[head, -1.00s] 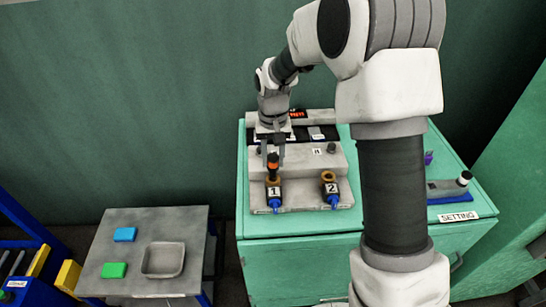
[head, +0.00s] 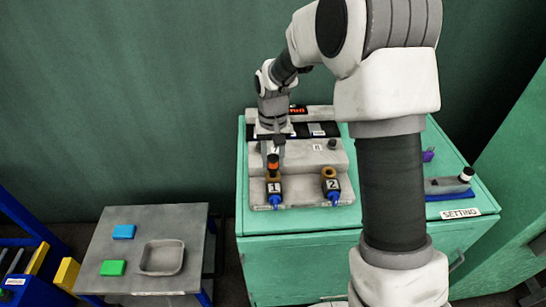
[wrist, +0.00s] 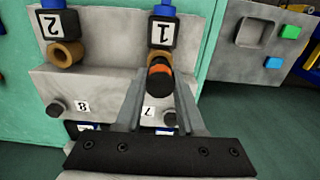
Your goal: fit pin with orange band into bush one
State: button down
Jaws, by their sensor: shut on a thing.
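The pin with the orange band (head: 273,168) has a black top and stands upright at bush one. In the wrist view the pin (wrist: 159,76) overlaps the brown ring of bush one (wrist: 160,56). Bush one (head: 274,186) is a black block labelled 1 with a brown ring and a blue end below. My gripper (head: 271,149) is shut on the pin, and its two fingers also show in the wrist view (wrist: 158,92). I cannot tell how far the pin's lower end is inside the ring, as it is hidden.
Bush two (head: 330,185) stands to the right with an open brown ring. Black knobs stand on the grey fixture (head: 300,160) behind. A setting block (head: 450,186) lies at the right. A grey side table (head: 200,235) holds a tray (head: 162,257) and blue and green blocks.

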aim_at(273, 157)
jog(key=shift+f+b, duration=0.85)
jog(key=shift+f, duration=0.45)
jog(key=shift+c, duration=2.2)
grip_release()
notch_tip(273, 157, up, 17)
jog(key=p, duration=0.2)
jog(key=shift+r, duration=0.2)
